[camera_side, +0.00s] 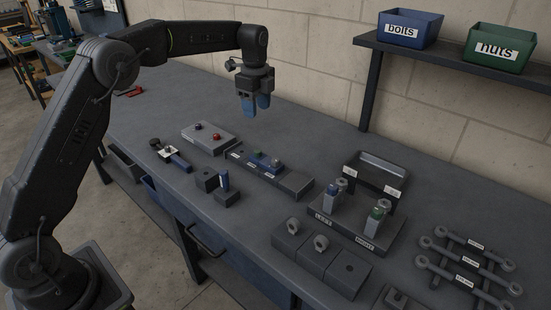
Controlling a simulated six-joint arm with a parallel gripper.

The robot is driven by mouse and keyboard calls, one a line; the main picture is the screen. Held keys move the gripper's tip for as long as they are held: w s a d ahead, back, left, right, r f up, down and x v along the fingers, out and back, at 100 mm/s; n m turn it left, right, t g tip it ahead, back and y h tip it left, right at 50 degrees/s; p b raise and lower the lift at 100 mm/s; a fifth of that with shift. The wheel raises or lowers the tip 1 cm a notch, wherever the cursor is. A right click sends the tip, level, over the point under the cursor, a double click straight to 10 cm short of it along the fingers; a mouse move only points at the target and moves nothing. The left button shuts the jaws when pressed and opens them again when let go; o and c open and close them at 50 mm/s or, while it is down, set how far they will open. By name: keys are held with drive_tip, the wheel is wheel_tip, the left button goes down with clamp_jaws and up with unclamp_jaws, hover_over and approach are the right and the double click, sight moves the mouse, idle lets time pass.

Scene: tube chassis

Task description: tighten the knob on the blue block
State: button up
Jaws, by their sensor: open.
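A small blue block (261,160) sits in a long low grey fixture (238,152) near the middle of the bench. A small grey knob-like part (276,163) shows at its right end, but it is too small to tell how far it is turned. My gripper (256,107) hangs pointing down above the bench, behind the blue block in the picture and clear of it. Its two blue-tipped fingers are apart, with nothing visible between them.
A grey box with a red button (216,136) stands left of the fixture. A dark stand (372,236) with two bottle-like items is on the right, near linked rods (462,262). Bolts (410,28) and nuts (498,47) bins sit on a shelf. The bench's back middle is clear.

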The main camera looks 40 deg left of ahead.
drive_tip(key=d+n, duration=0.2)
drive_tip(key=n, duration=2.7)
hover_over(276, 160)
drive_tip(key=f, duration=0.1)
wheel_tip(276, 160, down, 13)
drive_tip(key=shift+a+r, duration=0.1)
drive_tip(key=shift+c, duration=0.3)
drive_tip(key=c, duration=0.9)
drive_tip(key=shift+o, duration=0.2)
